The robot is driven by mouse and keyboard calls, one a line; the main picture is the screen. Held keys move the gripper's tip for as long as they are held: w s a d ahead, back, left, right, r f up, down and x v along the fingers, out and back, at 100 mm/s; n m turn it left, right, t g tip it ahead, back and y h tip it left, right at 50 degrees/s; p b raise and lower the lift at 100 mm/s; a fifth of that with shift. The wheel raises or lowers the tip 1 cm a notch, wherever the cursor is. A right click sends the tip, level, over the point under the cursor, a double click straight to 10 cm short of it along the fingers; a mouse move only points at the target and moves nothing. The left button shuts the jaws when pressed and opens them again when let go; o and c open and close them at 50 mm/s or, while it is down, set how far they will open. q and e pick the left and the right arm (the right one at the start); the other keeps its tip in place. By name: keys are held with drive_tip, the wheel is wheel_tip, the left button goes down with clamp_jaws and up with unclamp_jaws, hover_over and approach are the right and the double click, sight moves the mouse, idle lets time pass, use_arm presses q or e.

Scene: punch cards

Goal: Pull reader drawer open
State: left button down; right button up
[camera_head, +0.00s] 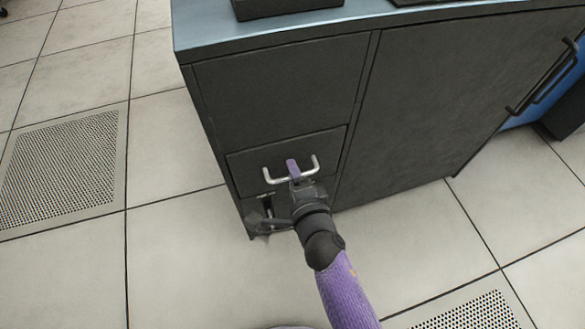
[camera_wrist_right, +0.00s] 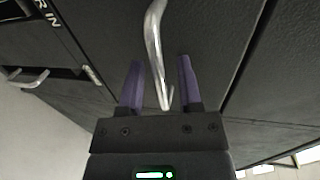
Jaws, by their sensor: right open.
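The reader drawer is a dark grey front (camera_head: 243,167) low on the left part of a dark cabinet, and it looks flush with the cabinet. Its silver U-shaped handle (camera_head: 312,168) sticks out from the front. My right gripper (camera_head: 293,165) is at the middle of this handle with its jaws open. In the right wrist view the handle bar (camera_wrist_right: 154,40) passes between the two purple fingers, with a gap seen on both sides. Contact cannot be told. My left gripper is not in view.
The cabinet (camera_head: 275,85) has a plain panel above the drawer and a large door (camera_head: 440,95) to the right with dark handles. A dark box stands on its blue-grey top (camera_head: 340,18). Bare tiled floor (camera_head: 180,260) lies in front and left, with perforated vent tiles (camera_head: 60,170).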

clamp_jaws()
idle(1.4)
